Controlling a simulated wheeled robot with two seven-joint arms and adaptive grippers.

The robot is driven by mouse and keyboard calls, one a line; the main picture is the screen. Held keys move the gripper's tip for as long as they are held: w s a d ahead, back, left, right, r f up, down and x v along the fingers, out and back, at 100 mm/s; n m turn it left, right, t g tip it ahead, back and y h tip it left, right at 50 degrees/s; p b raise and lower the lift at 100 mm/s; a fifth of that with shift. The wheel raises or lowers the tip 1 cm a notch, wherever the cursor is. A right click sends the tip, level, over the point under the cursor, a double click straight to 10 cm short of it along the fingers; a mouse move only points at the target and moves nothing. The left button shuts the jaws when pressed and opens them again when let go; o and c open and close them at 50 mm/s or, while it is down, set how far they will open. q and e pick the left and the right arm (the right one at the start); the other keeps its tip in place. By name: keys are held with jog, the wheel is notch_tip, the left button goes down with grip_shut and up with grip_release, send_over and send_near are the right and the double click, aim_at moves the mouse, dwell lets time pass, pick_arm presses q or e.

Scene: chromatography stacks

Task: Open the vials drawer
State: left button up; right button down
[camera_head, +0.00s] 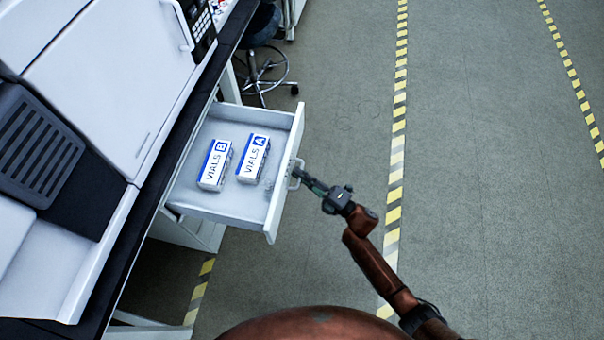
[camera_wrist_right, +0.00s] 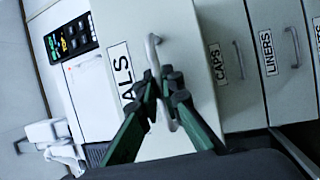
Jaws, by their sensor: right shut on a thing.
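The vials drawer (camera_head: 222,205) stands pulled out from under the bench in the head view, with its inside showing. Two white and blue boxes lie in it, VIALS B (camera_head: 215,165) and VIALS A (camera_head: 253,159). My right gripper (camera_head: 302,177) is at the handle (camera_head: 294,174) on the drawer's front. In the right wrist view my right gripper (camera_wrist_right: 163,92) is shut on the handle (camera_wrist_right: 153,52), beside a label (camera_wrist_right: 122,72) of which "ALS" shows. My left gripper is in neither view.
White instruments (camera_head: 115,75) stand on the dark bench (camera_head: 128,238). A wheeled stool (camera_head: 262,65) is behind the drawer. The floor to the right is clear.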

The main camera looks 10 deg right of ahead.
jog(key=shift+s+a+f, duration=0.1)
jog(key=shift+s+f, duration=0.05)
jog(key=shift+f, duration=0.05)
jog(key=c, duration=2.3)
grip_release()
jog(key=shift+c, duration=0.2)
jog(key=shift+r, duration=0.1)
jog(key=v, duration=1.2)
